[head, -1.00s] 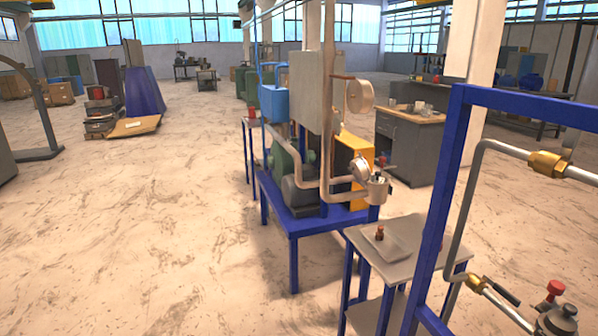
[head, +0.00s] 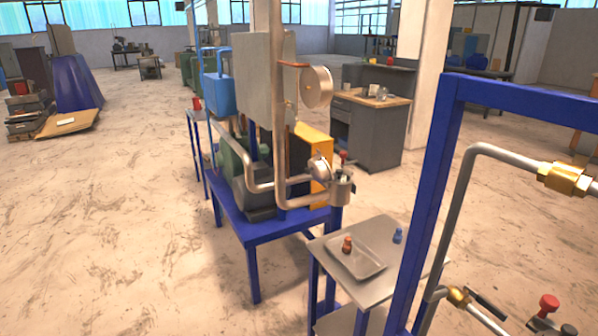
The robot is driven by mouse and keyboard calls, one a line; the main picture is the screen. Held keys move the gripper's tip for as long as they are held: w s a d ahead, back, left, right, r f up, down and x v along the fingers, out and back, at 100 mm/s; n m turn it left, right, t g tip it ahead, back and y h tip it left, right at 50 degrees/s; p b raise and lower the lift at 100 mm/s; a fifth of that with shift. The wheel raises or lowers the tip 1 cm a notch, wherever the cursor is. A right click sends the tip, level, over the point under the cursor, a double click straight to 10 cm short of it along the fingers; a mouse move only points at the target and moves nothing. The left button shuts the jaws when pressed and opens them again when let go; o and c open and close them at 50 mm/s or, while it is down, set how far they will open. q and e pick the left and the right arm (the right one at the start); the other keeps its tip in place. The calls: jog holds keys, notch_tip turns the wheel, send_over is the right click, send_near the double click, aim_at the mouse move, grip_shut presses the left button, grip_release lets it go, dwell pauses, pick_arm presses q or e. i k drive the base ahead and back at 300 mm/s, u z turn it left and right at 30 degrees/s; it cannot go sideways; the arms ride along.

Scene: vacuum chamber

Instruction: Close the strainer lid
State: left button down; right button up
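The strainer is a small grey metal cup (head: 342,188) at the end of the pipe, at the right front corner of the blue pump stand. A round metal lid (head: 320,168) appears tilted up at its left, seemingly swung open, though it is small in view. A red-knobbed handle (head: 343,156) stands up behind the cup. Neither of my grippers shows in the head view.
A grey side table (head: 378,240) holds a tray (head: 357,262) with an orange-brown fitting (head: 347,244), and a blue fitting (head: 397,235) beside it. A blue frame (head: 436,180) with pipes and valves blocks the right. The floor (head: 110,230) at left is clear.

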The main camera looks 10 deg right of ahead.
aim_at(319, 167)
jog(key=z, duration=0.45)
jog(key=i, duration=0.7)
jog(key=z, duration=0.7)
